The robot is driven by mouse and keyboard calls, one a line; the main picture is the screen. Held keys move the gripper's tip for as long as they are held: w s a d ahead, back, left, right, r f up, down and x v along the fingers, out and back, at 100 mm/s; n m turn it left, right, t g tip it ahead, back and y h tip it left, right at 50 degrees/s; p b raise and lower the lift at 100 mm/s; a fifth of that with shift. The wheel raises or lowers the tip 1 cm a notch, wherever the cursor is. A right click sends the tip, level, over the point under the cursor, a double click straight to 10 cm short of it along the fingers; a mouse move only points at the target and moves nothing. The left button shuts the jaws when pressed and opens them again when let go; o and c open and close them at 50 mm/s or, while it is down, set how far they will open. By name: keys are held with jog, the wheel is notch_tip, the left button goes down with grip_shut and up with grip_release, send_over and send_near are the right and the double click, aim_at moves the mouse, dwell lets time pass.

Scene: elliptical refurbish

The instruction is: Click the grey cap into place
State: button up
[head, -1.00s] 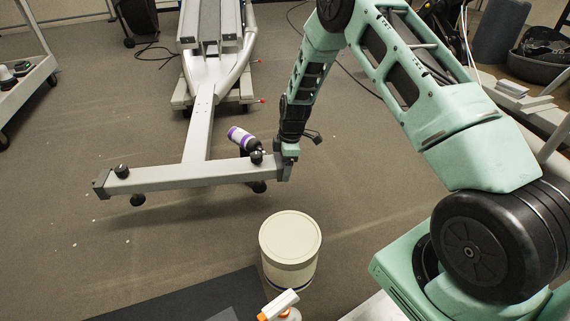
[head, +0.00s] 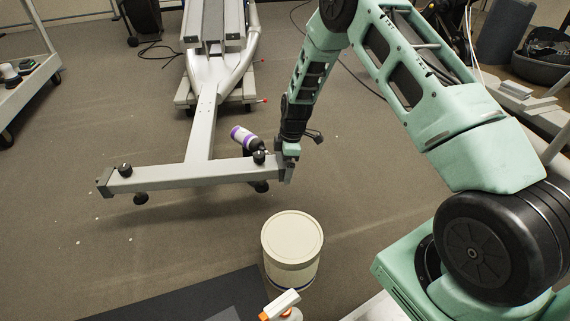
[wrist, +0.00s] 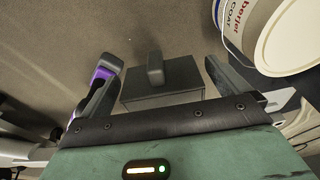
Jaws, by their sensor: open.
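In the head view, my gripper (head: 287,166) points down at the right end of the grey cross beam (head: 190,178) of an elliptical machine. In the wrist view, my open gripper (wrist: 162,72) has its two dark fingers apart, with a dark grey box-shaped piece (wrist: 163,93) between them. A rounded upright lug (wrist: 155,68) shows at this piece's far edge. I cannot tell whether this piece is the grey cap or the beam end, nor whether the fingers touch it. A dark cap-like end (head: 102,184) shows at the beam's left end.
A cream-lidded bucket (head: 291,240) stands in front. Open floor (head: 150,240) lies at the left.

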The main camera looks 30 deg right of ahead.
notch_tip(320, 180, up, 17)
jog(key=d+p, duration=0.2)
jog(key=p, duration=0.6)
jog(key=shift+s+d, duration=0.15)
jog(key=shift+s, duration=0.3)
jog(key=s+a+r+m+p, duration=0.1)
jog(key=s+a+r, duration=0.55)
jog(key=a, duration=0.25)
jog(key=s+a+r+m+p, duration=0.1)
jog(key=s+a+r, duration=0.4)
jog(key=a+r, duration=0.35)
jog(key=s+a+r+m+h+p, duration=0.1)
jog(key=s+a+r+m, duration=0.15)
jog(key=s, duration=0.95)
jog(key=s+a+r+m+p, duration=0.1)
jog(key=s+a+r+m, duration=0.2)
jog(key=s, duration=0.9)
notch_tip(320, 180, up, 39)
jog(key=n+p, duration=0.1)
jog(key=p, duration=3.6)
jog(key=shift+s+r+g+p, duration=0.2)
jog(key=shift+g+p, duration=0.1)
